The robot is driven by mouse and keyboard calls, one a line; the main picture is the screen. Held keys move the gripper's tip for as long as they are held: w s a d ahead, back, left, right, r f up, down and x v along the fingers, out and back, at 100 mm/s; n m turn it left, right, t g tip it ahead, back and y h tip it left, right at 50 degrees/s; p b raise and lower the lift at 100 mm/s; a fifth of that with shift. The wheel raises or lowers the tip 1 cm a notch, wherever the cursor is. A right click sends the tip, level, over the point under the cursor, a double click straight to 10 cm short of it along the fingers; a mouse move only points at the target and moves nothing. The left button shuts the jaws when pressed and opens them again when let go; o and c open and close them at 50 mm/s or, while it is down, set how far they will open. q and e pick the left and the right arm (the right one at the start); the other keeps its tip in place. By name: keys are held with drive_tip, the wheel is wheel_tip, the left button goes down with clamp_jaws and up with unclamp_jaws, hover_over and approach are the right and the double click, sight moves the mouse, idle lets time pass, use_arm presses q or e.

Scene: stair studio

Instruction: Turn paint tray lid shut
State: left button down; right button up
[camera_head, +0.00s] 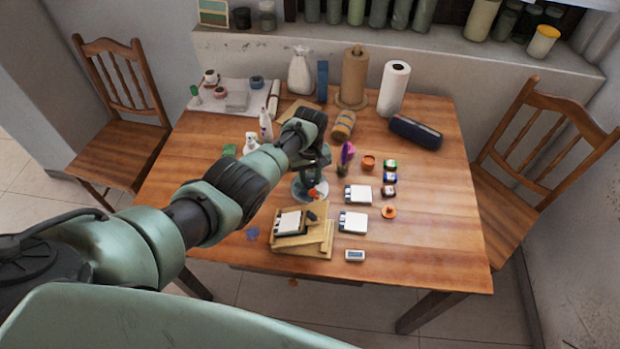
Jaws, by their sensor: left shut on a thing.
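My left gripper (314,207) comes down from above onto the wooden stand at the table's front middle. Its fingertips are small and dark here, and it is shut at the right edge of a small paint tray (290,223) with a white face and dark rim. The part in its grip, apparently the tray's lid, is mostly hidden, and its angle cannot be made out. The tray lies on a light wooden board (318,243). My right gripper is not in view.
Two more white trays (358,195) (353,222) lie to the right, near small paint jars (389,178) and an orange pot (368,162). A small white device (355,256) is near the front edge. A paper roll (394,88) stands behind.

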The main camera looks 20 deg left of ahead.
sight(310, 180)
use_arm(q)
drive_tip(key=shift+w+r, duration=0.15)
drive_tip(key=c, duration=1.1)
unclamp_jaws()
drive_tip(key=shift+r+p, duration=0.8)
drive_tip(key=shift+r, duration=3.05)
